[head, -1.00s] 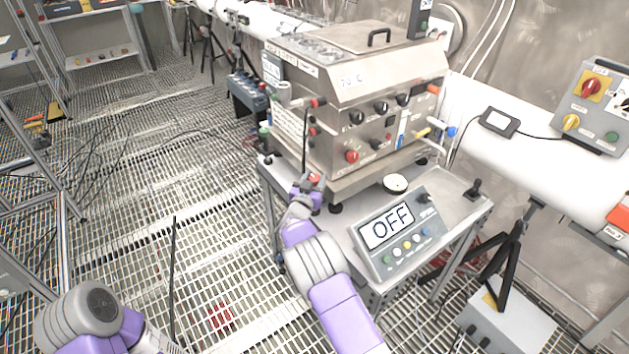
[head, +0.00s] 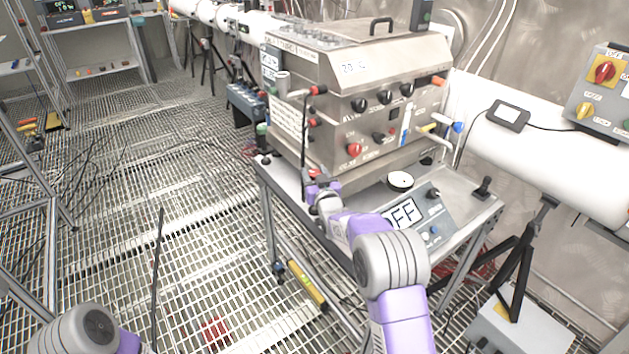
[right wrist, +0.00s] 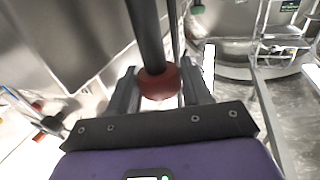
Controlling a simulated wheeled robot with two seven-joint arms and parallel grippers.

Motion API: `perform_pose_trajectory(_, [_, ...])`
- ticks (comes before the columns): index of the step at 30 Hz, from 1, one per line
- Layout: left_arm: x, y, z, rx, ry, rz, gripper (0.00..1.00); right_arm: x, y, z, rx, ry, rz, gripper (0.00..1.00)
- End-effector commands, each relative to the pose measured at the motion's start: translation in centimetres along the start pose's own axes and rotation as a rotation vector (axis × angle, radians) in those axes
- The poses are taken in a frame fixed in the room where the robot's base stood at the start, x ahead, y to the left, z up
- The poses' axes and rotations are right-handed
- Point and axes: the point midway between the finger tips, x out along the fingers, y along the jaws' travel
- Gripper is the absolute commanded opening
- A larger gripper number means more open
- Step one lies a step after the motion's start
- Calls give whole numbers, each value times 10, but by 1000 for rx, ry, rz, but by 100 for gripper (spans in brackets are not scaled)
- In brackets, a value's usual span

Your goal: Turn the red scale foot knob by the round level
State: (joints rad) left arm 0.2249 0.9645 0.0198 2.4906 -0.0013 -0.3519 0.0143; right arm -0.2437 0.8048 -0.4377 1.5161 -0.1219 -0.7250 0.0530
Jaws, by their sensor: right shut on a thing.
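The red knob (right wrist: 160,82) sits at the end of a dark post in the right wrist view, between the two fingers of my right gripper (right wrist: 159,88). The right gripper is shut on it. In the head view, my right gripper (head: 313,182) is at the front left corner of the steel bath (head: 372,120), where the knob shows only as a small patch of red. The round level (head: 400,180), a pale disc with a dark rim, lies to the right of the gripper, in front of the bath. My left gripper is out of view.
A grey display box (head: 428,218) reading OFF is partly covered by my right arm. The bath's front carries several knobs, one of them red (head: 354,149). A black hose with a red end (head: 318,90) hangs close to my gripper. A yellow bar (head: 306,284) lies on the grating.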

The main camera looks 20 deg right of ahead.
Motion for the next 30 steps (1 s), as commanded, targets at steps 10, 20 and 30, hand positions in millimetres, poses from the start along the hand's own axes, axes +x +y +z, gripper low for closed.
perform_pose_trajectory(10, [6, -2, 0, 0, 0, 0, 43, 0, 1, -1, 1, 1, -39, 18])
perform_pose_trajectory(20, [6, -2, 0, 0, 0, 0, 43, 0, 1, -2, 0, 2, -39, 55])
perform_pose_trajectory(30, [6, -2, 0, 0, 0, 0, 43, 0, 0, -1, -1, 1, -39, 68])
